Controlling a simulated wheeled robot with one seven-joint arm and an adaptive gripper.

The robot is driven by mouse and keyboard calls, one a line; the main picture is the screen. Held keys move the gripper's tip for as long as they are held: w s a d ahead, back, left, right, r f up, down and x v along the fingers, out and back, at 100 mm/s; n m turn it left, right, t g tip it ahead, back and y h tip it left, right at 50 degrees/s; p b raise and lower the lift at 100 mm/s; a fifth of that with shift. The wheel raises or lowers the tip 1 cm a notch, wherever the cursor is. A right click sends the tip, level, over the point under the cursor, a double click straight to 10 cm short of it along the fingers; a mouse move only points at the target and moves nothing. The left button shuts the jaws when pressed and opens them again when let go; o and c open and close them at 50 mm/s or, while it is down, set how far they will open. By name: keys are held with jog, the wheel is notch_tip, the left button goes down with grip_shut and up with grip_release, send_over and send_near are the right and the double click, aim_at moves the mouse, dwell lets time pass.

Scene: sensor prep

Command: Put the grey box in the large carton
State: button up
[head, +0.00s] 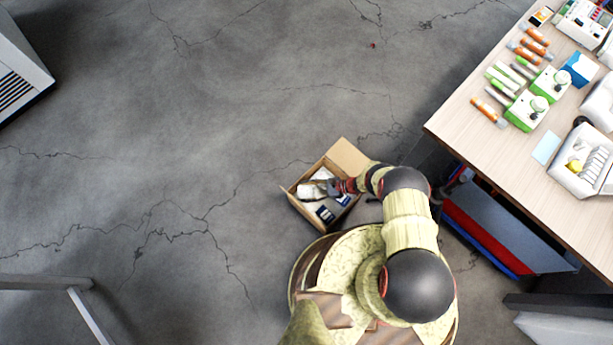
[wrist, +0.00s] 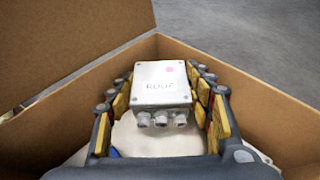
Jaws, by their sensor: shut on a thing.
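The grey box (wrist: 160,84) has dark lettering and a pink spot on its top and several round cable glands on its near side. My gripper (wrist: 161,90) is shut on it, with one finger on each side. In the wrist view the box is between the walls of the large carton (wrist: 245,88). I cannot tell whether it touches the carton's floor. In the head view the open carton (head: 349,157) stands on the floor beside my base, and my gripper (head: 320,188) reaches into it. Pale and blue-marked items lie inside, partly hidden.
A wooden table (head: 465,118) at the right bears green-and-white devices, orange-banded cylinders and a white tray (head: 573,185). A blue and red container (head: 500,235) stands by the table. The cracked concrete floor left of the carton is clear.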

aim_at(307, 194)
notch_tip(307, 194, down, 4)
jog(key=shift+s+r+b, duration=0.15)
jog(key=shift+r+b, duration=0.05)
jog(key=shift+b, duration=0.7)
jog(key=shift+r, duration=0.15)
jog(key=o, duration=1.2)
jog(key=shift+o, duration=0.2)
jog(key=p+v, duration=0.1)
jog(key=v, duration=0.6)
jog(key=shift+d+p, duration=0.2)
jog(key=shift+p, duration=0.1)
jog(key=shift+r, duration=0.1)
